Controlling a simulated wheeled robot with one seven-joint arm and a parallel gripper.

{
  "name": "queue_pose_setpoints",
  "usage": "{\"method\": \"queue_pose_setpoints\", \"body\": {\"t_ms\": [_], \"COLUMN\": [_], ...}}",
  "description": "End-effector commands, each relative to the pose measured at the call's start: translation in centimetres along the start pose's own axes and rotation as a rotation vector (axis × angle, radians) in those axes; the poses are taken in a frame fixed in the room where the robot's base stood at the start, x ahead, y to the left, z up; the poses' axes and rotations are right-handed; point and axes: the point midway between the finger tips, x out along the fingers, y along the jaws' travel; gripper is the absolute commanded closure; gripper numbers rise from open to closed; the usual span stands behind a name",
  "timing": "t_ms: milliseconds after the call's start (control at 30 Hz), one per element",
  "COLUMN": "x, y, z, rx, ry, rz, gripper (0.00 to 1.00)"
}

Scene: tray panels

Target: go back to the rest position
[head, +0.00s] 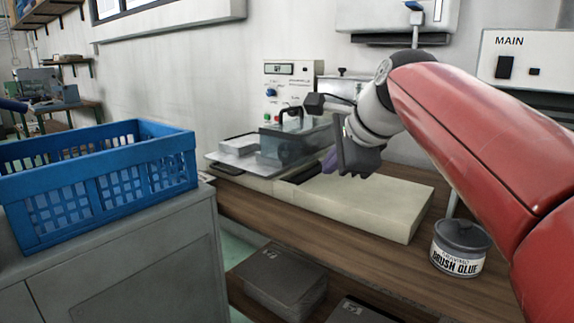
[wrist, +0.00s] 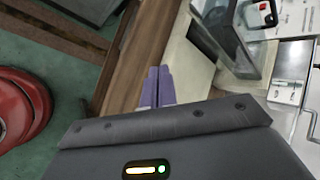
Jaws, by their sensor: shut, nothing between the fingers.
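My gripper (head: 330,160) is above the pale machine base on the wooden bench in the head view, partly hidden by its own dark wrist housing. In the wrist view its purple fingers (wrist: 156,86) lie side by side, shut and empty. The wooden bench (wrist: 135,62) and the pale base (wrist: 188,70) show beyond the fingertips. My red arm reaches in from the right of the head view.
A blue crate (head: 100,184) stands on a grey cabinet (head: 140,262) at left. A machine with a clear cover (head: 295,140) is behind the gripper. A brush glue tin (head: 460,248) is on the bench at right. Dark stacked panels (head: 278,278) lie below.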

Motion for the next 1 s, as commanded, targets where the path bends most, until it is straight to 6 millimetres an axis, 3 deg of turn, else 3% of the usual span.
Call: {"method": "queue_pose_setpoints", "body": {"t_ms": [33, 300, 400, 500, 600, 700, 1000], "x": [-0.3, 0.2, 0.7, 1.2, 1.5, 1.7, 1.8], "y": [3.0, 19.6, 25.2, 29.5, 32.0, 33.1, 33.2], "z": [-0.7, -4.9, -6.2, -7.1, -7.7, -7.9, -8.0], "rx": [-0.125, -0.897, -1.144, -1.329, -1.443, -1.495, -1.502], "ry": [0.031, 0.118, 0.11, 0.09, 0.073, 0.063, 0.06], "rz": [0.025, 0.227, 0.307, 0.368, 0.406, 0.424, 0.426], "gripper": [1.0, 1.0, 1.0, 1.0, 1.0, 1.0, 1.0]}}
